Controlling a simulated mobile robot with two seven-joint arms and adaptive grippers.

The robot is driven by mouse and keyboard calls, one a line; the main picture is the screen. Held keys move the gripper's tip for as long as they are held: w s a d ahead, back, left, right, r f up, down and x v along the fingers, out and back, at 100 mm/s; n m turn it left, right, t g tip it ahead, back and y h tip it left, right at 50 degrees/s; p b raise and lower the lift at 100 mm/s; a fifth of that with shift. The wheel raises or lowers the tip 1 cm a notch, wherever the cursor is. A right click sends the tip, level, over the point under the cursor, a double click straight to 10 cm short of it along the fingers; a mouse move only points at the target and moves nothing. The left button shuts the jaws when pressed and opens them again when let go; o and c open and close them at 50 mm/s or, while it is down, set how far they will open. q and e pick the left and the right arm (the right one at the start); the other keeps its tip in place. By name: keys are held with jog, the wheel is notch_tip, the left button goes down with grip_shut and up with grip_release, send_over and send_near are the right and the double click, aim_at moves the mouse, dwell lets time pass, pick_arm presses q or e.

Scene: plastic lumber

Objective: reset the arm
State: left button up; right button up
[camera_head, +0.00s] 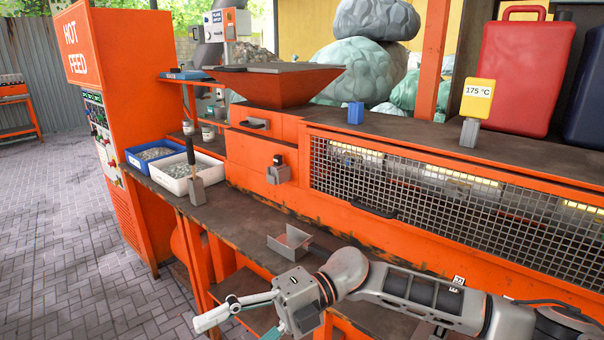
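My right arm comes in from the lower right, in front of the orange machine's bench. Its grey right gripper (238,327) hangs in front of the bench edge, pointing to the lower left. Its two fingers stand apart with nothing visible between them, so it looks open; the lower finger is partly cut off by the frame's bottom edge. My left arm and gripper are not in view.
A grey metal scoop (289,243) lies on the bench (235,213) just behind the gripper. A white bin (160,178) and a blue bin (133,161) hold pale flakes. Paved floor (75,240) is clear at left.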

jog(key=w+m+t+y, duration=0.6)
jog(key=m+t+y, duration=0.2)
jog(key=m+t, duration=0.65)
jog(key=w+d+f+m+t+h, duration=0.4)
jog(key=d+f+m+t+h, duration=0.6)
jog(key=m, duration=0.3)
jog(key=s+d+f+m+g+h, duration=0.1)
jog(key=s+d+f+m+h, duration=0.2)
jog(key=s+d+f, duration=0.2)
jog(key=s+d+f+m+g+h, duration=0.2)
jog(key=s+d+f, duration=0.3)
jog(key=d+f, duration=0.5)
jog(key=s+d+f+m+g+h, duration=0.2)
jog(key=d+f, duration=0.5)
jog(key=f, duration=0.4)
jog(key=s+m+h, duration=0.1)
jog(key=s+h, duration=0.1)
jog(key=s, duration=0.1)
jog(key=shift+s+d+f+m+h, duration=0.2)
jog(key=shift+s+d+m+h, duration=0.1)
jog(key=shift+m, duration=0.05)
